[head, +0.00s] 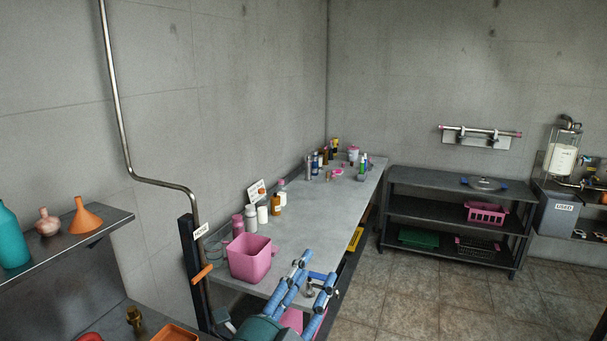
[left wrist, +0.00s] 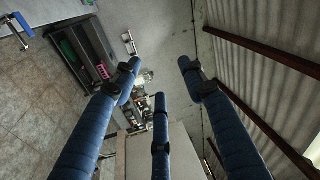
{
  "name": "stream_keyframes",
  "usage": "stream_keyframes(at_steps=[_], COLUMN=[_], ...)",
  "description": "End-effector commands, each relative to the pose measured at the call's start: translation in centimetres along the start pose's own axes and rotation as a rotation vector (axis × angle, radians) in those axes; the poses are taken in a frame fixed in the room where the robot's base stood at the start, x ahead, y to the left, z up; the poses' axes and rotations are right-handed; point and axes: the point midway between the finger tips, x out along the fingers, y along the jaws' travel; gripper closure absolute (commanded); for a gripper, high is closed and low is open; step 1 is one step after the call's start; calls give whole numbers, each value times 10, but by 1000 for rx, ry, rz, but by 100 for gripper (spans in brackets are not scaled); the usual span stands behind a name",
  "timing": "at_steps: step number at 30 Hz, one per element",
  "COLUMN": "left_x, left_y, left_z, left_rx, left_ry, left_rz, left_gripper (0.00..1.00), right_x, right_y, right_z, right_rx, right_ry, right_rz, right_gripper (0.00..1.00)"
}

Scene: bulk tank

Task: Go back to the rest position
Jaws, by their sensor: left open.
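My left gripper (head: 314,272) shows at the lower middle of the head view, with blue segmented fingers. It is in front of the long grey table's near end, to the right of a pink bin (head: 250,262). Its fingers are spread apart, and I see nothing between them. In the left wrist view the open fingers (left wrist: 160,78) reach up into the picture, with the room tilted behind them. My right gripper is in neither view.
The long table (head: 325,215) holds several bottles along the wall. A dark shelf unit (head: 450,208) with a pink basket (head: 486,213) stands at the back. A wall shelf (head: 75,244) at left holds an orange funnel (head: 83,217). The tiled floor (head: 410,300) at right is clear.

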Motion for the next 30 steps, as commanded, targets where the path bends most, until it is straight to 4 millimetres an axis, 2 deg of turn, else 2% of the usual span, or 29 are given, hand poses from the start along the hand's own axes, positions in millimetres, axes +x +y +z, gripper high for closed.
stream_keyframes(at_steps=[1, 3, 5, 6, 8, 12, 15, 21, 28, 30], left_x=[-16, -41, -68, -87, -120, -205, -257, -340, -417, -415], left_y=[25, 58, 87, 105, 132, 187, 212, 239, 253, 281], left_z=[28, 63, 88, 103, 122, 148, 154, 152, 140, 150], left_rx=[-117, -265, -386, -464, -574, -799, -913, -1060, -1168, -1165], left_ry=[-97, -230, -344, -421, -538, -809, -968, -1215, -1451, -1453], left_rz=[74, 165, 237, 282, 346, 473, 536, 615, 676, 682], left_gripper=[58, 58, 58, 58, 58, 58, 58, 58, 58, 58], right_x=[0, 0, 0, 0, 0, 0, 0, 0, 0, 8], right_y=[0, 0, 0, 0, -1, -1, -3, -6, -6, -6], right_z=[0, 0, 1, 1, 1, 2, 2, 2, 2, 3], right_rx=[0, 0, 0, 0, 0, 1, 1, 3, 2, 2], right_ry=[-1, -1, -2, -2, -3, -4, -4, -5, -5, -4], right_rz=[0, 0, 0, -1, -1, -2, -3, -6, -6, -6], right_gripper=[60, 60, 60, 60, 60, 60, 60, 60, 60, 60])
